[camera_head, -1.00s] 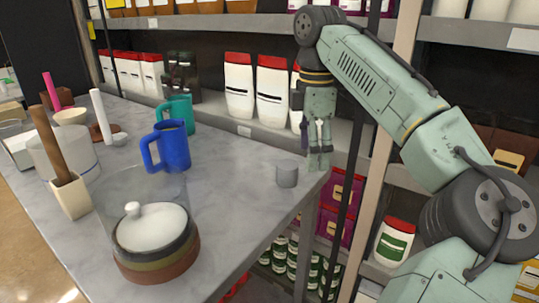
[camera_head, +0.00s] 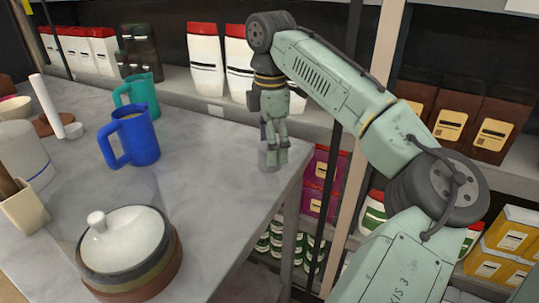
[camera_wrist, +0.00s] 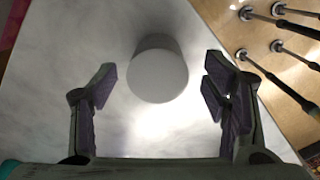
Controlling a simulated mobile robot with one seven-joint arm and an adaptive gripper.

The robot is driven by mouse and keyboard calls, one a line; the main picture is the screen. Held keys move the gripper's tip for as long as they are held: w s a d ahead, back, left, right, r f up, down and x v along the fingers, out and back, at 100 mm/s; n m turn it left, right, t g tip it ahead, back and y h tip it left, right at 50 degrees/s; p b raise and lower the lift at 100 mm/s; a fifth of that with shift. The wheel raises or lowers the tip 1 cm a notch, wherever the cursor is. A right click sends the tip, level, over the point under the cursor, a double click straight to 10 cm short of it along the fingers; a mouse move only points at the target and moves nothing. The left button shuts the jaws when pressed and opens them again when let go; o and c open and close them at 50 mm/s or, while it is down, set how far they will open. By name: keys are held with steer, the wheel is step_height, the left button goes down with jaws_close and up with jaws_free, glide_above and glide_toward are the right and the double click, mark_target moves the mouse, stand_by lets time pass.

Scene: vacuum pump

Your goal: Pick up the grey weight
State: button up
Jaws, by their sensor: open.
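The grey weight (camera_head: 268,157) is a small cylinder standing near the right edge of the marble table, partly hidden by my gripper in the head view. In the wrist view the weight (camera_wrist: 158,72) stands just ahead of the fingertips, roughly centred between them and a little nearer the left one. My gripper (camera_wrist: 160,85) is open and empty, with its fingers spread wide on either side. In the head view my gripper (camera_head: 274,140) points down at the weight.
The marble table (camera_head: 205,185) also holds a blue mug (camera_head: 135,137), a teal mug (camera_head: 144,95) and a lidded jar (camera_head: 128,255), all left of the weight. Shelves with white containers (camera_head: 206,65) stand behind. Several dark-handled tools (camera_wrist: 275,80) show beyond the table edge at right in the wrist view.

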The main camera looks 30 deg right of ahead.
steer(key=shift+w+f, duration=0.1)
steer(key=shift+f, duration=1.45)
steer(key=shift+c, duration=0.2)
jaws_close()
steer(key=shift+r, duration=0.1)
